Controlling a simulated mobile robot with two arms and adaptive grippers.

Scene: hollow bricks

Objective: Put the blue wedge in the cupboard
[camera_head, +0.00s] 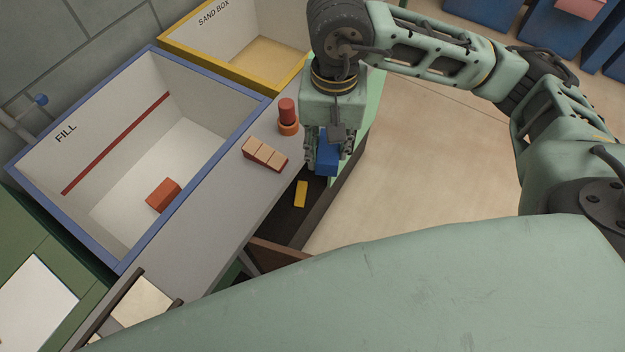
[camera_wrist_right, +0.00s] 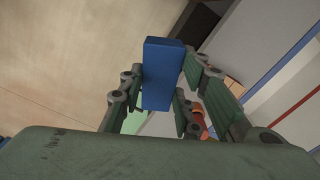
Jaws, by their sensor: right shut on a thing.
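My right gripper (camera_head: 322,166) is shut on the blue wedge (camera_head: 327,158) and holds it in the air, fingers pointing down, beside the right edge of the grey worktop. In the right wrist view the blue wedge (camera_wrist_right: 162,72) stands between the two fingers as a long blue block; I cannot make out its slope. Below the gripper, a dark open compartment (camera_head: 285,222) shows beside the worktop, with a yellow block (camera_head: 301,194) in it. I cannot tell whether this is the cupboard. My left gripper is not in view.
Left is the blue-rimmed FILL box (camera_head: 200,190) with a red brick (camera_head: 163,196). Behind is the yellow-rimmed SAND BOX (camera_head: 215,66).

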